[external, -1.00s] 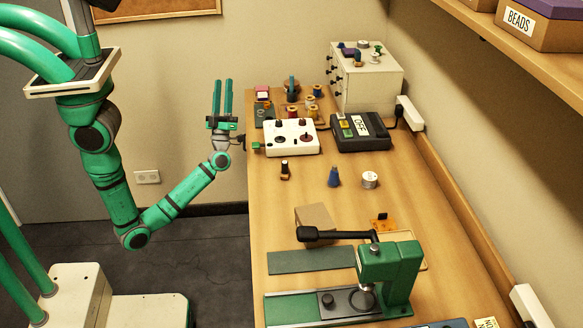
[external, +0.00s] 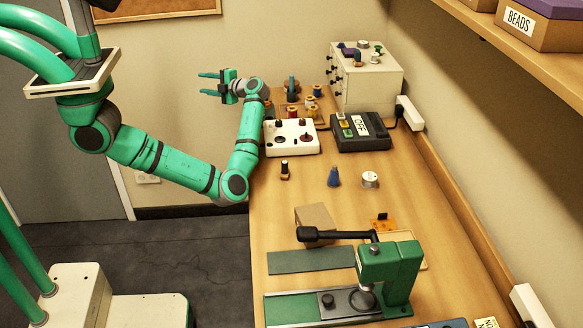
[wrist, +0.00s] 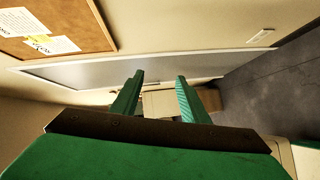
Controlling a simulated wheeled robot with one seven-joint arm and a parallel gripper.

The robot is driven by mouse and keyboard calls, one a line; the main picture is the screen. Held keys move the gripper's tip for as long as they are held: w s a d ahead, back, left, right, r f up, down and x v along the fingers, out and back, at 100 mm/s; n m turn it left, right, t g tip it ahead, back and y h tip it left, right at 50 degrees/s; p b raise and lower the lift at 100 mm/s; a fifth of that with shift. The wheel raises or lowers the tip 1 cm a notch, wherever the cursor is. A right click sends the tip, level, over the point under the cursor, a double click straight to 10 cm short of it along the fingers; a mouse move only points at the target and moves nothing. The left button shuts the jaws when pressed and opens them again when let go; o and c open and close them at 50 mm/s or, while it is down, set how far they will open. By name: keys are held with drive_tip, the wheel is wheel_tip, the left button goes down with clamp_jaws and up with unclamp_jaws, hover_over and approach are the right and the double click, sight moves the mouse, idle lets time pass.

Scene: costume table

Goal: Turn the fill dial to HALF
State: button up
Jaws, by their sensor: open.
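A white control box (external: 291,138) with dark knobs on its top sits at the far left part of the table. Which knob is the fill dial, and its setting, are too small to read. My gripper (external: 204,83) is open and empty, left of and above the box, with its fingers pointing left, away from the table. In the wrist view my gripper (wrist: 156,84) shows two green fingers apart with nothing between them. The box is not in the wrist view. My forearm passes close to the box's left side in the external view.
A dark device marked OFF (external: 360,131) stands right of the box. Thread spools (external: 312,110) and a white drawer cabinet (external: 368,82) are behind. A blue cone (external: 333,177) and a green press (external: 388,275) stand nearer.

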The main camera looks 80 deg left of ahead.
drive_tip(key=w+f+t+h, duration=0.3)
drive_tip(key=w+f, duration=0.1)
drive_tip(key=w, duration=0.1)
wheel_tip(320, 180, up, 4)
drive_tip(key=m+t+h, duration=0.4)
drive_tip(key=t+h, duration=0.3)
drive_tip(key=t, duration=0.3)
hover_over(279, 121)
wheel_tip(279, 121, down, 11)
drive_tip(key=shift+s, duration=0.1)
drive_tip(key=shift+c, duration=0.3)
clamp_jaws()
